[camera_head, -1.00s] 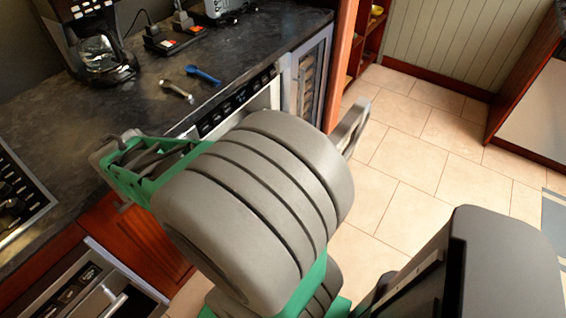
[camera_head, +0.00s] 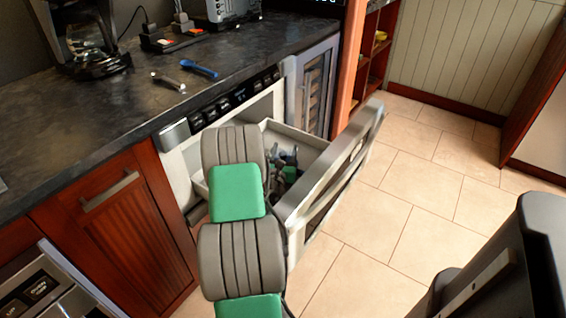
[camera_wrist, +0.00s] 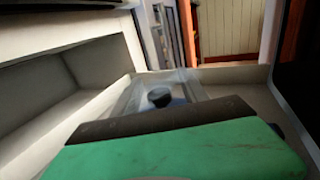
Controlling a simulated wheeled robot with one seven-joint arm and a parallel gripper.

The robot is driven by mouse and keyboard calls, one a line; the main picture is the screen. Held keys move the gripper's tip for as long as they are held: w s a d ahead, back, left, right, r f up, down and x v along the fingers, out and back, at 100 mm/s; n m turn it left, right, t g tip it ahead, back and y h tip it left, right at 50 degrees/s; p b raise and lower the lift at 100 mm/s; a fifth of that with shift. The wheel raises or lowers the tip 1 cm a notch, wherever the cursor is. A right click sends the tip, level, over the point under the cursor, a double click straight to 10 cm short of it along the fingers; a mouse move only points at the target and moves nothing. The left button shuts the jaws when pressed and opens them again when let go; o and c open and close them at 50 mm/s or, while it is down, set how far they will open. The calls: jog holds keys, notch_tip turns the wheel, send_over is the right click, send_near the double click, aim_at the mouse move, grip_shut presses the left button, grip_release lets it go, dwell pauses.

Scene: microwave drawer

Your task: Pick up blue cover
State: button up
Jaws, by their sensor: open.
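A pale see-through piece with a dark round knob (camera_wrist: 160,97) lies inside the open drawer in the wrist view. It has a bluish tint and may be the blue cover, but I cannot tell for sure. My gripper (camera_head: 284,168) is lowered into the drawer (camera_head: 310,142), partly hidden behind my arm in the head view. It is open. In the wrist view its green and dark body fills the lower part and hides the near side of the knobbed piece. I cannot see contact between them.
The drawer's tall front panel (camera_head: 335,170) stands out to the right of my arm. The counter (camera_head: 120,110) holds a blue utensil (camera_head: 199,69), a metal utensil (camera_head: 168,82) and a coffee maker (camera_head: 85,40).

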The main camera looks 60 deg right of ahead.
jog(key=shift+w+d, duration=0.1)
jog(key=shift+d, duration=0.3)
jog(key=shift+c, duration=0.4)
grip_shut()
